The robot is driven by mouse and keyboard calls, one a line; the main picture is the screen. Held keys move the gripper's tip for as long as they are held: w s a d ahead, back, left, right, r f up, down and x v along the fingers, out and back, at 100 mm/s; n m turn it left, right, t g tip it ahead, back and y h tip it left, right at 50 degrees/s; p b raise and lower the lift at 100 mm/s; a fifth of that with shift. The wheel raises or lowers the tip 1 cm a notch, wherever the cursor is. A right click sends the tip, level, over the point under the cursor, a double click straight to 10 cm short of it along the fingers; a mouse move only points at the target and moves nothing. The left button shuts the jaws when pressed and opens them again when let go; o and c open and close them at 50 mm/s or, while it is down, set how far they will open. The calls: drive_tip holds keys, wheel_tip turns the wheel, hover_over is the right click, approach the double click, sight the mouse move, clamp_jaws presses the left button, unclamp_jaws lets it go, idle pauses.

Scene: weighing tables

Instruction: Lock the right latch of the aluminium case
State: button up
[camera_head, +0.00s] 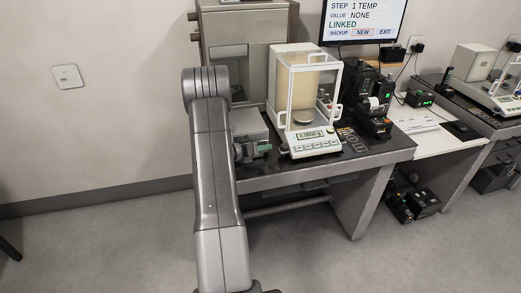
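A grey metal box (249,120), which looks like the aluminium case, stands at the left end of the dark table, left of the balance. My arm hides its left part, and its latches are too small or hidden to make out. My gripper (262,149) is low at the front of this box, with small green parts at its end. I cannot tell whether it touches the box or whether its fingers are apart.
A glass-walled balance (309,142) stands close right of my gripper. A large metal cabinet (250,28) is behind the box. A monitor (364,17), a black printer (374,122) and a second balance (490,75) are farther right. The floor in front is clear.

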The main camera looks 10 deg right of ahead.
drive_tip(key=shift+a+f, duration=0.1)
drive_tip(key=shift+f, duration=0.05)
drive_tip(key=shift+s+a, duration=0.1)
drive_tip(key=shift+a, duration=0.05)
drive_tip(key=b+v, duration=0.2)
drive_tip(key=v, duration=1.1)
drive_tip(key=shift+s+a, duration=0.1)
drive_tip(key=shift+a, duration=0.05)
